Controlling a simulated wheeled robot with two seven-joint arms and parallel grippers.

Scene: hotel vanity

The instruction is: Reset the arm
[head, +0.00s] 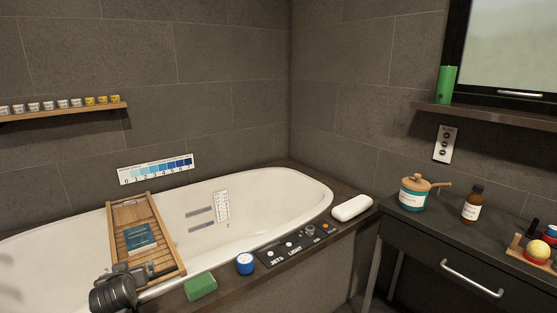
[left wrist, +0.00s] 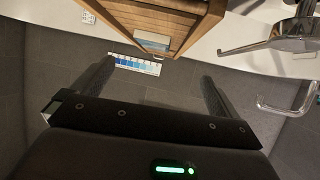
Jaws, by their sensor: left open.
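My left gripper (head: 150,272) shows at the lower left of the head view, over the near end of the wooden bath tray (head: 145,215). In the left wrist view, the two fingers of my left gripper (left wrist: 155,88) are spread wide with nothing between them. The wooden tray (left wrist: 165,15) shows there at the top, beyond the fingertips. A dark teal book (head: 141,238) lies on the tray. My right gripper is in neither view.
The tray spans the white bathtub (head: 285,195). A green sponge (head: 201,286), a blue round item (head: 245,263) and a control panel (head: 295,245) sit on the near ledge. A metal faucet (left wrist: 298,28) shows in the left wrist view. A dark vanity (head: 450,245) stands right.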

